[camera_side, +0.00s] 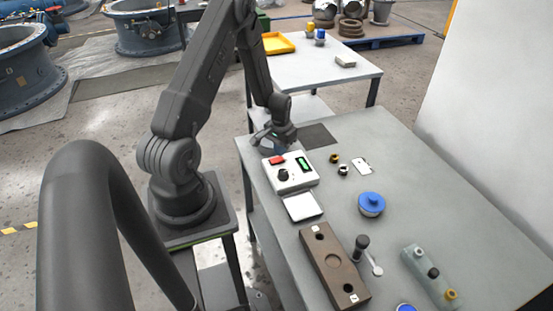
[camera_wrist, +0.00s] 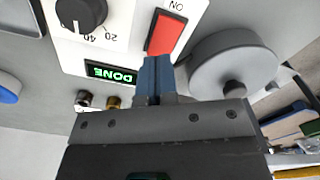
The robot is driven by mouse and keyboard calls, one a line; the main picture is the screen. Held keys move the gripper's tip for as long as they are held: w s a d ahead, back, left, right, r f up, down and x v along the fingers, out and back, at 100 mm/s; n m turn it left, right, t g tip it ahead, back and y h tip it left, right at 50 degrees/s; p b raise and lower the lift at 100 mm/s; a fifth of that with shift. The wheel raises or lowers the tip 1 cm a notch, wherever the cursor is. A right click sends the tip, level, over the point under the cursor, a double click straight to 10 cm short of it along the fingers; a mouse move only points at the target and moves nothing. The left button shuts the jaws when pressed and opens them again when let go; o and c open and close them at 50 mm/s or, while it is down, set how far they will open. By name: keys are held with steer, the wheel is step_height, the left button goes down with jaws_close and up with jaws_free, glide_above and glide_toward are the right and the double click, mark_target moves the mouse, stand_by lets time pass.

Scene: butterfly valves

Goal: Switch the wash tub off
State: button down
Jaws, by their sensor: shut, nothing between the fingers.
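The wash tub's white control box (camera_side: 296,183) stands near the left edge of the grey table. In the wrist view the box (camera_wrist: 125,38) appears upside down, with a red switch (camera_wrist: 164,32) marked ON, a black knob (camera_wrist: 82,12) and a lit green display (camera_wrist: 112,74) reading DONE. The red switch (camera_side: 277,160) and display (camera_side: 303,164) also show in the side view. My gripper (camera_wrist: 156,68) is shut and empty, its blue fingertips at the near end of the red switch. I cannot tell whether they touch it. In the side view my gripper (camera_side: 277,148) is just behind the box.
A white-topped tray (camera_side: 303,206) sits in front of the box. A brown block (camera_side: 334,266) and grey manifold (camera_side: 431,276) are nearer the front.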

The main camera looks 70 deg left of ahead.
steer(key=shift+f, duration=1.05)
stand_by(0.4)
steer(key=shift+r, duration=3.5)
